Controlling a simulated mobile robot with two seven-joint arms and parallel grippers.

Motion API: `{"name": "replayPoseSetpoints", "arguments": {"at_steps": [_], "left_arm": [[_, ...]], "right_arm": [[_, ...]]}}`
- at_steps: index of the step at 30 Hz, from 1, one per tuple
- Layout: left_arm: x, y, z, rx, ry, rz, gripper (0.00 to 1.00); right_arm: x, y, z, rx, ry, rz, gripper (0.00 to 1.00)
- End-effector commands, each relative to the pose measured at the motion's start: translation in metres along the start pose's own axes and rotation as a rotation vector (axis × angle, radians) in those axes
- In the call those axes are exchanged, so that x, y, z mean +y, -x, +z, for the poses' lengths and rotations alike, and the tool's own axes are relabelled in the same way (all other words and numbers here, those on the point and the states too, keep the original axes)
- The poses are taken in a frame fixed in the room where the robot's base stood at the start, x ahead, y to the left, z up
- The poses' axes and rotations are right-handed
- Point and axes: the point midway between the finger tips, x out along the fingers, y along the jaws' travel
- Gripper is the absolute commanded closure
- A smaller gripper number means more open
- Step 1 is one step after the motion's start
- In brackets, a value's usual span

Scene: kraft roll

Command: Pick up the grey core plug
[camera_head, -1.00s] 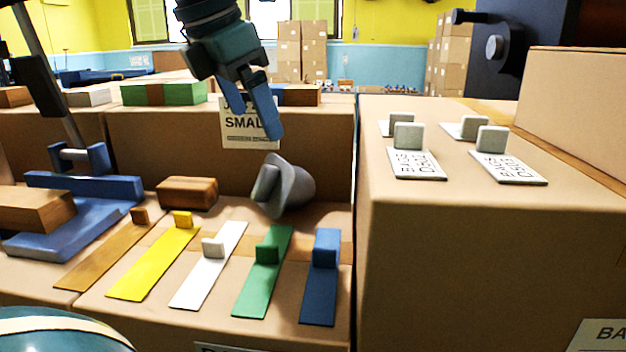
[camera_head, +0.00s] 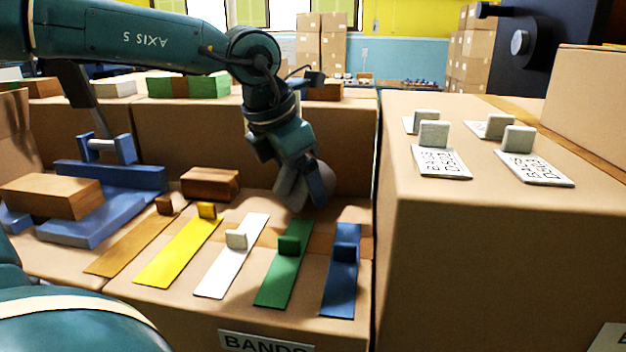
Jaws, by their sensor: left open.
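The grey core plug (camera_head: 291,187) lies tilted on the front cardboard box, behind the green and blue bands. My left gripper (camera_head: 313,184) is directly over the plug and reaches down to it from above. One blue finger shows at the plug's right side, in front of part of it. The other finger is hard to make out. The jaws are open, and I cannot tell whether they touch the plug. My right gripper is not in view.
Brown, yellow, white, green (camera_head: 286,264) and blue (camera_head: 342,272) bands with small blocks lie in front of the plug. A wooden block (camera_head: 210,183) is to its left. A box wall rises behind.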

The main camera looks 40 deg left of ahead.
Motion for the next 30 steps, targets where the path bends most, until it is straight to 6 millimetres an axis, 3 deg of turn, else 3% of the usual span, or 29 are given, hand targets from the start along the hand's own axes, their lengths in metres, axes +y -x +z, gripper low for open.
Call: {"name": "replayPoseSetpoints", "arguments": {"at_steps": [5,20,30], "left_arm": [[0.0000,-0.0002,-0.0001,0.000,0.000,0.000,0.13],[0.0002,0.0006,0.0004,-0.001,0.000,0.001,0.52],[-0.0028,0.0059,-0.0009,-0.002,0.000,0.002,0.52]], "right_arm": [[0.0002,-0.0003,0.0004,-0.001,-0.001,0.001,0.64],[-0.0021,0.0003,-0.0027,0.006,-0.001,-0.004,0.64],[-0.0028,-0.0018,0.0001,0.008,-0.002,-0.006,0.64]]}}
